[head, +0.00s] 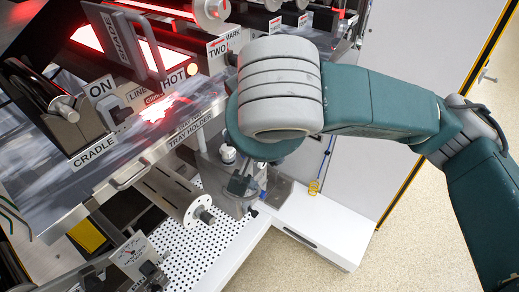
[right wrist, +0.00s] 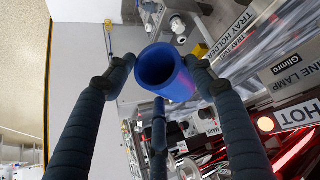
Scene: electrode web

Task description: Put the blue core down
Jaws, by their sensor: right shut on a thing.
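The blue core (right wrist: 176,82), a hollow tube, shows in the right wrist view with its open end facing the camera. My right gripper (right wrist: 160,88) is shut on it, with dark fingers on its left and right sides and a third finger below. In the head view my right arm comes in from the right, and its thick grey wrist covers the area beside the tray holder. The blue core cannot be made out there. My left gripper is in neither view.
A slotted grey cylinder (head: 172,190) sticks out over a white perforated shelf (head: 205,240). The machine front has a CRADLE label (head: 94,152), a TRAY HOLDER label (head: 190,128), a handle and a glowing red HOT area. A white ledge (head: 325,225) bears a small yellow item (head: 314,187).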

